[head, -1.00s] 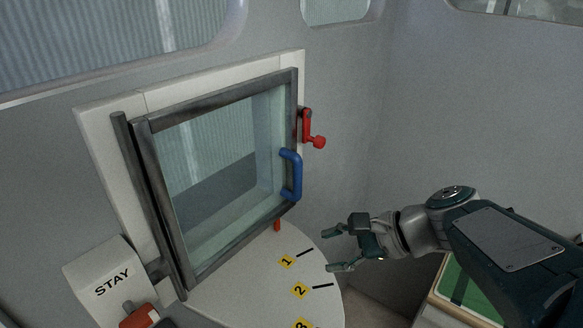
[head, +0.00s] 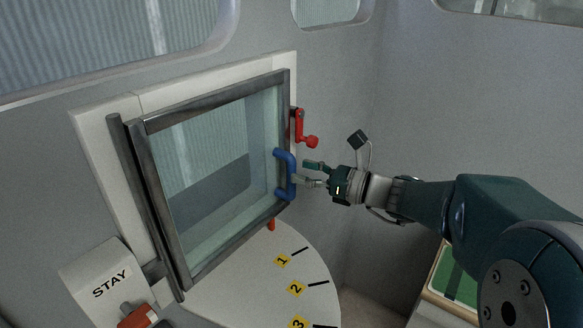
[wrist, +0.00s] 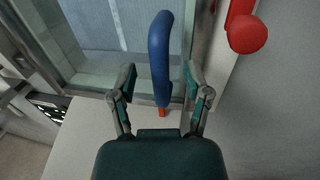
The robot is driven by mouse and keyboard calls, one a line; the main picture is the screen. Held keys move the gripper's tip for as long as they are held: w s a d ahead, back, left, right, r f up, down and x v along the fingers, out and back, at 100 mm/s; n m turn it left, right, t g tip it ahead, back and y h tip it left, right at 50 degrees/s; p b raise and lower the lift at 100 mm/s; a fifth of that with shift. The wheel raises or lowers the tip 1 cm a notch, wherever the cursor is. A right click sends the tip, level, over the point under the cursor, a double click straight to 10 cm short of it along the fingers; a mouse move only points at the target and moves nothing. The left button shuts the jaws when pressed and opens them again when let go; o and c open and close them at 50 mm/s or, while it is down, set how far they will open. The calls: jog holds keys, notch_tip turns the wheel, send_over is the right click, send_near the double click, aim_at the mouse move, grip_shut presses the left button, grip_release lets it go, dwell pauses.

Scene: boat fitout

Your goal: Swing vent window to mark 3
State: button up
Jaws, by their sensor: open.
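The vent window (head: 202,160) has a dark metal frame and clear glass, and stands slightly out from its white surround. Its blue handle (head: 285,174) is on the right side of the frame. My gripper (head: 306,173) is open just right of the handle. In the wrist view, the blue handle (wrist: 160,58) stands between the two open fingers of my gripper (wrist: 157,85), with gaps visible beside it. The quadrant plate (head: 245,277) below carries yellow labels: mark 1 (head: 282,261), mark 2 (head: 296,288) and mark 3 (head: 298,323), partly cut off by the picture's edge.
A red latch (head: 301,128) with a round knob is on the surround above right of the handle; its knob (wrist: 247,34) shows close in the wrist view. A STAY box (head: 108,281) with a red part is at lower left. A green-topped box (head: 450,280) stands at lower right.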

aim_at(292, 168)
jog(key=shift+x, duration=1.6)
jog(key=shift+s, duration=0.1)
grip_shut()
jog(key=shift+d, duration=0.1)
